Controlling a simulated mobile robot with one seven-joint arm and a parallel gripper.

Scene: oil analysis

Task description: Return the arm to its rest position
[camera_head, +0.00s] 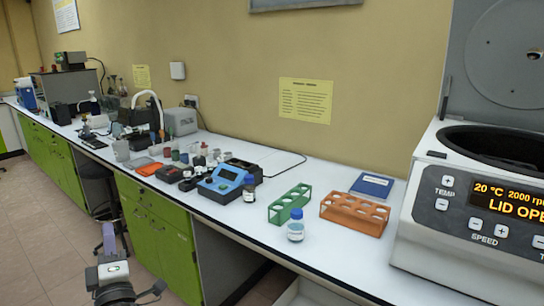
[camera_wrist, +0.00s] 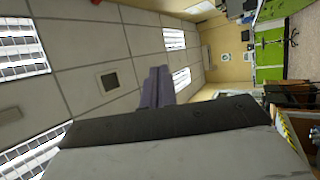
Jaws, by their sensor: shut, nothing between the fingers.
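My gripper (camera_head: 108,228) is at the lower left of the head view, in front of the green cabinets and over the floor, apart from the bench. Its fingers point up in the picture. In the wrist view, the grey-purple fingers (camera_wrist: 158,72) are together, with nothing between them. That view is turned sideways and shows the ceiling with lights, so my gripper is tilted well away from the bench top. Part of my wrist fills the bottom of the wrist view.
The white bench (camera_head: 240,222) runs along the wall. It holds a blue device (camera_head: 221,182), a blue-capped bottle (camera_head: 295,230), a green rack (camera_head: 290,203), an orange rack (camera_head: 354,214) and a centrifuge (camera_head: 470,210) with its lid open. The floor (camera_head: 50,240) at left is clear.

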